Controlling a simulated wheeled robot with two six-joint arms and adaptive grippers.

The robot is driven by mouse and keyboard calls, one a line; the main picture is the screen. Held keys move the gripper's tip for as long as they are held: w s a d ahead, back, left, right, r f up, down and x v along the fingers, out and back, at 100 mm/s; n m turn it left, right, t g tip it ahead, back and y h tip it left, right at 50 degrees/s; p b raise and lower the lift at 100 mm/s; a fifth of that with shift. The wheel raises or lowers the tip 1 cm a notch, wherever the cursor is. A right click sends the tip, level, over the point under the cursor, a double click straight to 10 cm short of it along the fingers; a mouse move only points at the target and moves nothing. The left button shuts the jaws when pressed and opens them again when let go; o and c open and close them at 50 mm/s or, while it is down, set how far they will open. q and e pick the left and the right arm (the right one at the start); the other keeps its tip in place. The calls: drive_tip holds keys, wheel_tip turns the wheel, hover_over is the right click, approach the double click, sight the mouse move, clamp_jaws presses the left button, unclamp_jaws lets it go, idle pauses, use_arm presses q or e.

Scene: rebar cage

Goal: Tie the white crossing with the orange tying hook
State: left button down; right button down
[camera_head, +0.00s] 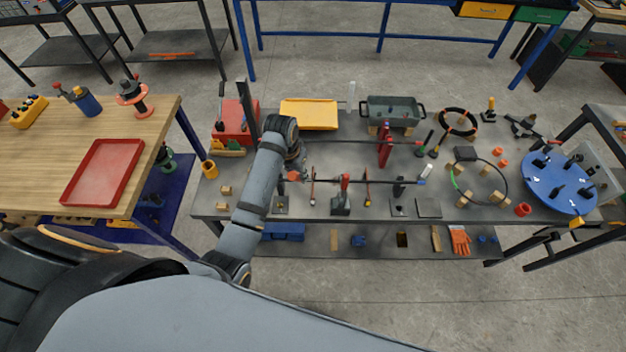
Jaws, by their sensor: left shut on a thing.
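My left arm reaches over the grey workbench, and my left gripper (295,168) is at its far end, partly hidden by the arm. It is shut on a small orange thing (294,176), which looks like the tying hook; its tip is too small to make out. Two thin dark bars (350,141) run left to right across the bench, one behind the other. A white piece (426,170) shows at the right end of the nearer bar, well to the right of my gripper. I cannot tell whether it is the white crossing. My right gripper is not in view.
A red stand (384,146) and a red-topped dark clamp (341,196) rise among the bars. Behind are a yellow tray (309,114) and a grey bin (392,111). A blue round plate (557,184) is at the right. A wooden table (70,130) stands left.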

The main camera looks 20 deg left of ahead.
use_arm(q)
drive_tip(key=shift+w+a, duration=0.5)
drive_tip(key=shift+r, duration=0.2)
drive_tip(key=shift+d+r, duration=0.1)
drive_tip(key=shift+r, duration=3.2)
